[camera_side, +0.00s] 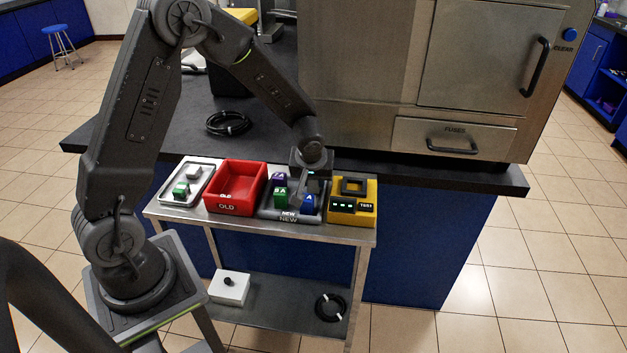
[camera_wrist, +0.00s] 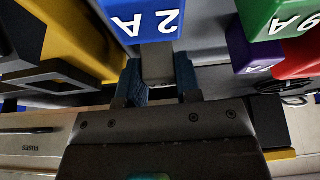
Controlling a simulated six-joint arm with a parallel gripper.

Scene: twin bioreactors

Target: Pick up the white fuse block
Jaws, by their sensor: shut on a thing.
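My gripper (camera_side: 314,184) is low over the right part of the grey NEW rack (camera_side: 290,216), behind the blue fuse block (camera_side: 309,204). I cannot tell whether the white block is lifted off the rack.
A green block (camera_side: 281,196) and a purple block (camera_side: 278,179) stand left of my gripper. The yellow tester (camera_side: 366,215) is close on the right. Left are the red OLD bin (camera_side: 236,208) and a metal tray (camera_side: 203,167) with small blocks. A steel cabinet (camera_side: 455,140) stands behind.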

